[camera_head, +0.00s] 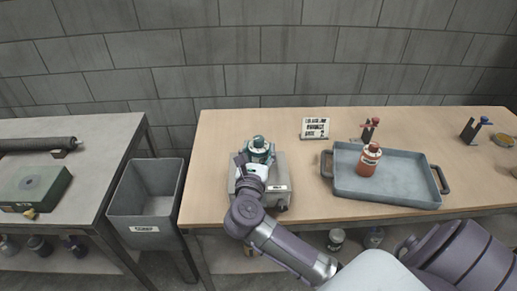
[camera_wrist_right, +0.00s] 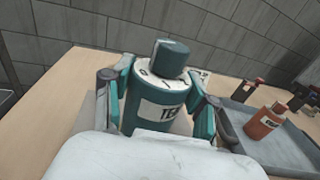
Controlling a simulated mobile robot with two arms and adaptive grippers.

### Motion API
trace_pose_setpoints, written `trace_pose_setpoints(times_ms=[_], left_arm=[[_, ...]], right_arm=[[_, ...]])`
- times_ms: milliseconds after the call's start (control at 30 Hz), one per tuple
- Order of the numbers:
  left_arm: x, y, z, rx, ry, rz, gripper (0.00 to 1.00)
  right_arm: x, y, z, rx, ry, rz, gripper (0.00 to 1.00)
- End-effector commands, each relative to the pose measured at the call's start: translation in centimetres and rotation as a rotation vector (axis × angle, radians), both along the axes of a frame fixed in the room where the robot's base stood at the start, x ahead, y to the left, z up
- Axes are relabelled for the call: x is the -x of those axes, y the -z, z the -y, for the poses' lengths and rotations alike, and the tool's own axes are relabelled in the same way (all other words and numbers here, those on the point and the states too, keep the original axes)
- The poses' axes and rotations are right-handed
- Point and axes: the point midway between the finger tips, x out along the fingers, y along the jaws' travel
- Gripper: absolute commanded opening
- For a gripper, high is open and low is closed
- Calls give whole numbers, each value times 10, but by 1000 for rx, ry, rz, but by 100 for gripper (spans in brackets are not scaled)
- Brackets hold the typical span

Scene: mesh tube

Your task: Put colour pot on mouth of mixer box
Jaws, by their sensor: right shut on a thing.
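The teal colour pot (camera_head: 258,144) is upright, with a teal cap and a white label, above or on the top of the grey mixer box (camera_head: 279,188). My right gripper (camera_head: 256,161) is shut on the pot from the near side. In the right wrist view a finger stands on each side of the pot (camera_wrist_right: 160,97). The gripper and arm hide the pot's base and the box's mouth, so I cannot tell whether they touch. My left gripper is not in view.
A blue-grey tray (camera_head: 400,190) at the right of the wooden table (camera_head: 225,130) holds an orange-red pot (camera_head: 368,163). A small sign (camera_head: 315,128) and a red-topped clamp-like item (camera_head: 370,129) stand behind. A grey bin (camera_head: 146,205) sits left of the table.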

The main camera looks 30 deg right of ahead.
Motion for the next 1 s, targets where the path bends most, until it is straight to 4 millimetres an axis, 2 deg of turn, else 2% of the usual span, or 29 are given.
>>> trace_pose_setpoints(times_ms=[333, 367, 500, 867, 1000], left_arm=[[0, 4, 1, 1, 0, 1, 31], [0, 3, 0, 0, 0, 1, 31], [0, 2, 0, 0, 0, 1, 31], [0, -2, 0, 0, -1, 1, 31], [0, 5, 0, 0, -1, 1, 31]], right_arm=[[0, 4, 0, -1, 0, 2, 18], [0, 3, 0, -1, 0, 1, 63], [0, 3, 0, -1, 0, 1, 83], [0, -3, 0, 1, 0, 2, 83], [13, 2, -13, -5, -3, 2, 83]])
